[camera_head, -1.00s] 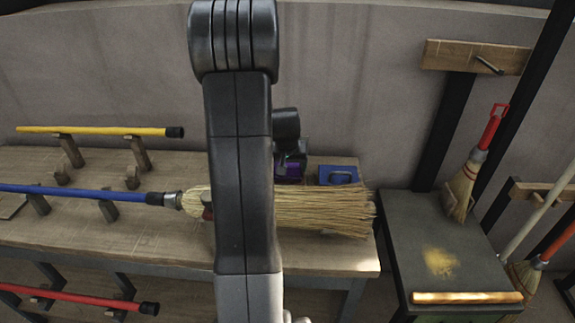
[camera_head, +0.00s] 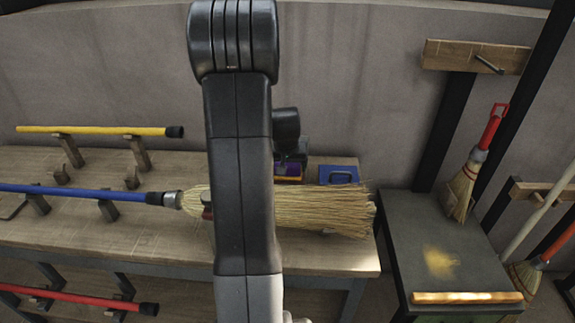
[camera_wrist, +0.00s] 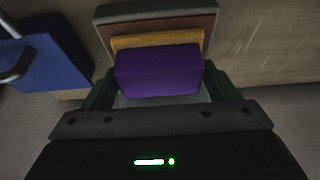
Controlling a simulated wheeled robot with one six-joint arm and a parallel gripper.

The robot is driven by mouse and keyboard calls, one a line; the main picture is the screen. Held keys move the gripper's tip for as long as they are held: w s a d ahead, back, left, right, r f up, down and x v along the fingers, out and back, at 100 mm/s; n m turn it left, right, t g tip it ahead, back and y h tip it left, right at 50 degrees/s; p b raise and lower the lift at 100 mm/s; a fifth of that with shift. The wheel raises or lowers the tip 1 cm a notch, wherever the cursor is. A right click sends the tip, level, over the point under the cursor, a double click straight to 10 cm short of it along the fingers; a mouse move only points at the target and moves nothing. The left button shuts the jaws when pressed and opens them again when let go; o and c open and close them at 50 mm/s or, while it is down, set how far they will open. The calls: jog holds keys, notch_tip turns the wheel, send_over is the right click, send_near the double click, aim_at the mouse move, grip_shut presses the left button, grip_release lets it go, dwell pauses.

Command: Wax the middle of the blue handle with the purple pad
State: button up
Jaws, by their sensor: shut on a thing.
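The purple pad (camera_wrist: 158,70) is between the green-sided fingers of my gripper (camera_wrist: 160,90), which is shut on it. In the head view the purple pad (camera_head: 286,169) is partly hidden by my arm, behind the broom's bristles. The blue handle (camera_head: 75,191) lies level across two wooden rests at the left of the bench. Its right end has a black cap and joins the straw broom head (camera_head: 310,210). My gripper is well to the right of the handle's middle.
A shallow tray (camera_wrist: 212,20) with a yellow strip (camera_wrist: 150,41) lies just beyond the pad. A blue block with a handle (camera_head: 338,175) stands to its right in the head view. A yellow handle (camera_head: 90,130) lies behind the blue one, a red handle (camera_head: 75,297) below.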

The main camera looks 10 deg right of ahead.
aim_at(288, 164)
jog(key=shift+r+p, duration=2.25)
jog(key=shift+r, duration=1.2)
